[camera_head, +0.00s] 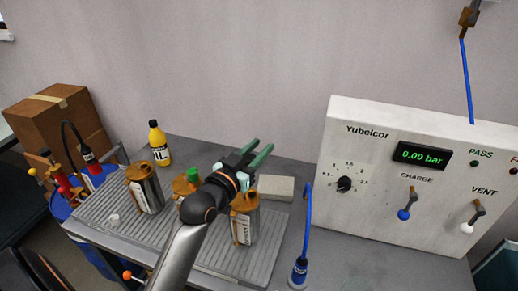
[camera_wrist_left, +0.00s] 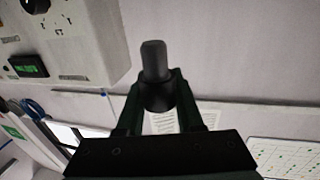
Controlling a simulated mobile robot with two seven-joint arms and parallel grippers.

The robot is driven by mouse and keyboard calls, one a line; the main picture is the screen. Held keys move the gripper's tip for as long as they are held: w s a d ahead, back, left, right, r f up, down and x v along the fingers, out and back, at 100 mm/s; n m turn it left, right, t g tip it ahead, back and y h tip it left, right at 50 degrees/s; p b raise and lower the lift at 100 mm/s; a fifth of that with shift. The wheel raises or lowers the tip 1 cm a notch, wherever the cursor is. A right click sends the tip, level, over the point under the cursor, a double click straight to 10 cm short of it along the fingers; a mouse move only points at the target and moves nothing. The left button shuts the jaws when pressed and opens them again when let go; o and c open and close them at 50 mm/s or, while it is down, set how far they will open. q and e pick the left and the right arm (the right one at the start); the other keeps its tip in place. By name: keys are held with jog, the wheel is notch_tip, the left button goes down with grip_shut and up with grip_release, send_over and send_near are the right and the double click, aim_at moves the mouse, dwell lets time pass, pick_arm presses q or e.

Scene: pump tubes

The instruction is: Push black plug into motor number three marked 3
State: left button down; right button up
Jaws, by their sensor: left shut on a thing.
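My left gripper (camera_head: 257,153) points up and away from me over the grey ribbed tray (camera_head: 195,255). In the left wrist view, my left gripper (camera_wrist_left: 154,92) is shut on the black plug (camera_wrist_left: 154,60), whose rounded end stands out beyond the fingers. The plug cannot be made out in the head view. Metal cylinders with orange-brown tops stand on the tray: a left one (camera_head: 147,190), a middle one (camera_head: 181,185) with a green cap near it, and a right one (camera_head: 245,225), partly hidden by my arm. I cannot read a 3 on any.
A white test box (camera_head: 345,220) with a 0.00 bar display stands at right. A blue hose with a blue connector (camera_head: 299,270) stands before it. A yellow bottle (camera_head: 159,145), a cardboard box (camera_head: 60,125) and a light block (camera_head: 276,188) are behind or beside the tray.

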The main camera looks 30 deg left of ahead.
pick_arm(q)
jog(key=shift+f, duration=0.1)
notch_tip(320, 180, down, 6)
jog(key=b, duration=0.4)
jog(key=shift+r+p, duration=0.25)
jog(key=shift+p, duration=0.7)
dwell(1.6)
jog(key=shift+f+b, duration=1)
jog(key=shift+f, duration=1)
jog(key=shift+c, duration=2.3)
grip_release()
jog(key=shift+r, duration=0.1)
jog(key=s+b, duration=0.1)
jog(key=s, duration=1.1)
jog(key=shift+s, duration=0.3)
